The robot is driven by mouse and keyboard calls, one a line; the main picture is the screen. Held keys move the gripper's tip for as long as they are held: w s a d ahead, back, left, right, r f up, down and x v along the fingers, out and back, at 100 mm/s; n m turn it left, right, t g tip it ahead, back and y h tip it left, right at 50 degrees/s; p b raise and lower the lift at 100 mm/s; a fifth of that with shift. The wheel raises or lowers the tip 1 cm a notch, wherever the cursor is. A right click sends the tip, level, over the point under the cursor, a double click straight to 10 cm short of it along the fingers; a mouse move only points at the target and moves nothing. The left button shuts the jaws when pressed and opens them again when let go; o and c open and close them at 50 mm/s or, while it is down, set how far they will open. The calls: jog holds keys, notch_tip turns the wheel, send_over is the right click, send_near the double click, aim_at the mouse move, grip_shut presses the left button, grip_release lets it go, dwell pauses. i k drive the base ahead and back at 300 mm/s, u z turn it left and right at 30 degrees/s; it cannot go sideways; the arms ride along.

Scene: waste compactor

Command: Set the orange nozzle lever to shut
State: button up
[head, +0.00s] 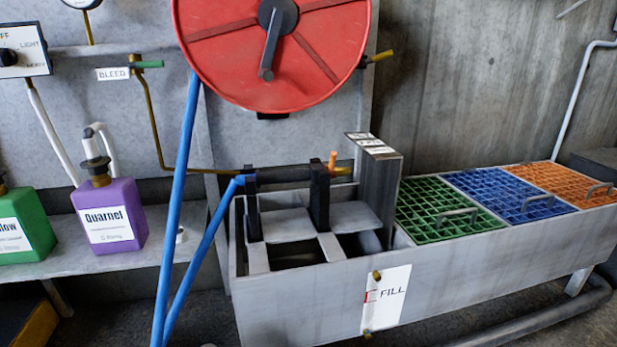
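The orange nozzle lever (332,160) is a small stub that stands about upright, just above a brass fitting (343,171). The fitting lies between a black upright bracket and a grey box with white labels on top. The lever's lower end is partly hidden by the black bracket, and I cannot read any open or shut mark beside it. My gripper is not in view, and nothing is seen touching the lever.
A grey trough (300,285) runs below, with green (440,212), blue (512,192) and orange (565,180) grates. A red reel (230,60) hangs above the lever. Blue hose (180,180) crosses in front. Purple (110,215) and green (22,225) bottles stand on the left shelf.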

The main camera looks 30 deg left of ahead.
aim_at(330, 167)
jog(key=u, duration=0.45)
jog(key=k, duration=0.15)
jog(key=z, duration=0.65)
jog(key=i, duration=0.75)
jog(key=u, duration=1.05)
jog(key=i, duration=0.55)
jog(key=u, duration=0.6)
